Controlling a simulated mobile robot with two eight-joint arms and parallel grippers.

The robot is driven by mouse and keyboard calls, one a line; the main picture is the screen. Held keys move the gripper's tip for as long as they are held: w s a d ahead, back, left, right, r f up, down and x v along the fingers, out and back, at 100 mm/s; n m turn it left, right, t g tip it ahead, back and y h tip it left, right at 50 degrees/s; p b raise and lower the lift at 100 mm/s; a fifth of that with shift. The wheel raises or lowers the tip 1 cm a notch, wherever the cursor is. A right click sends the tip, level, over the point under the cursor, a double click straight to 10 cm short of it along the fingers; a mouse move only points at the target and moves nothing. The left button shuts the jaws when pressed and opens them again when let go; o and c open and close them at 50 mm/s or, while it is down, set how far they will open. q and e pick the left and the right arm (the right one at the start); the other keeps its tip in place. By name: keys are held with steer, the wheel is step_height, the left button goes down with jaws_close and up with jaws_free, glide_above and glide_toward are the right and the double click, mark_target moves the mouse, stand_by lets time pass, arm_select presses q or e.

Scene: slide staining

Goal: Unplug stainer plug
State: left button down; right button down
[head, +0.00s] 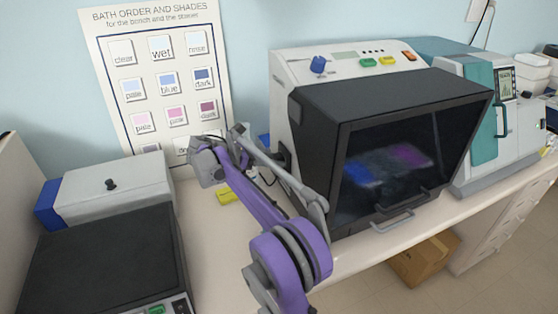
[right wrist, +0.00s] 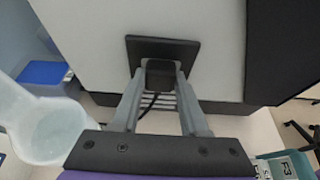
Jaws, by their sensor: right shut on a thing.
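The stainer (head: 287,88) stands on the bench, a white machine with a large dark hood. A black socket plate (right wrist: 190,48) is on its pale side panel in the right wrist view. The black plug (right wrist: 160,70) sits at this plate, with a dark cord (right wrist: 150,104) hanging below it. My right gripper (right wrist: 161,78) is shut on the plug, one finger on each side. I cannot tell whether the plug is fully seated. In the head view my right arm reaches to the stainer's left side, and the plug is hard to make out there. My left gripper is out of view.
A grey box with a black knob (head: 110,184) and a dark-topped device (head: 100,262) stand at left. A translucent vessel (right wrist: 45,125) is close by my wrist. A teal-and-white machine (head: 482,110) stands at right.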

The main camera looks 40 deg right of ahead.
steer(key=shift+a, duration=0.1)
steer(key=a, duration=0.2)
steer(key=w+a, duration=0.1)
steer(key=a, duration=0.2)
steer(key=shift+w+a+p, duration=0.3)
steer(key=shift+w+p, duration=0.05)
steer(key=shift+w, duration=0.05)
stand_by(0.7)
stand_by(0.6)
